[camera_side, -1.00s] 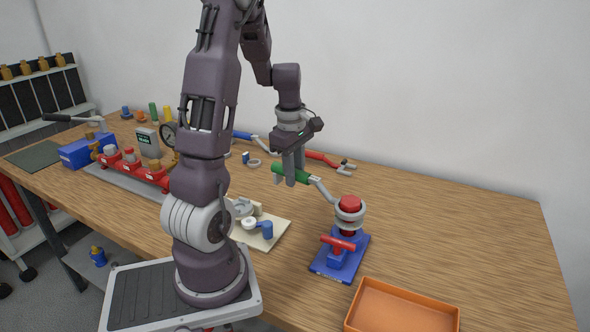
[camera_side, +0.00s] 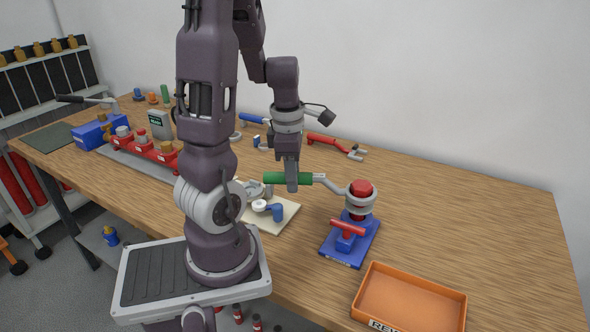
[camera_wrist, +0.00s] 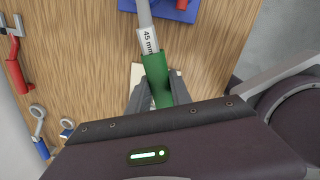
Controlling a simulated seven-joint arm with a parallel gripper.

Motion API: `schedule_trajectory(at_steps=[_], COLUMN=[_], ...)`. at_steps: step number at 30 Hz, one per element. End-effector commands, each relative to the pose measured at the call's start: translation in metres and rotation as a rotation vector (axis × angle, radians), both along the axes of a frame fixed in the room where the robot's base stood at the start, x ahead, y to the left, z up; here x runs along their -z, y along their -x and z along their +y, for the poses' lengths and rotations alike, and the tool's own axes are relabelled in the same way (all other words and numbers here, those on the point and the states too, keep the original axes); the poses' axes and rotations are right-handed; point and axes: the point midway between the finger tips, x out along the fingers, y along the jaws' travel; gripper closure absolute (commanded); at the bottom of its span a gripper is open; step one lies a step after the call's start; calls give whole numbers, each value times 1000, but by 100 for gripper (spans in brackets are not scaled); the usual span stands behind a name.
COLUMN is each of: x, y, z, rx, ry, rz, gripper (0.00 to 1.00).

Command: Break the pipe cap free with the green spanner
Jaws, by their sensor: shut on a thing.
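The green spanner (camera_side: 275,178) has a green handle and a grey shank running right to a grey head. In the side view the head sits around the red pipe cap (camera_side: 361,187), on top of a blue-based stand (camera_side: 345,255). My gripper (camera_side: 292,184) points down and is shut on the green handle. In the wrist view my gripper (camera_wrist: 157,88) has a finger on each side of the green handle (camera_wrist: 156,68), and the shank carries a "45 mm" label. The spanner head and cap are out of the wrist view.
An orange tray (camera_side: 412,300) stands at the front right. A cream board (camera_side: 282,222) with a small blue-and-white part lies below the handle. Red-handled (camera_side: 325,142) and blue-handled (camera_side: 254,118) spanners lie behind. A red valve manifold (camera_side: 146,148) is at left. The right tabletop is clear.

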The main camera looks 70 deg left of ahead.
Motion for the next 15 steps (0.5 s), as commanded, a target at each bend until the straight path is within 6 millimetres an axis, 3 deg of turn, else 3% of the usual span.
schedule_trajectory(at_steps=[15], x=[-38], y=[2], z=[0], rx=[5], ry=[-3], rz=[-2], gripper=[100])
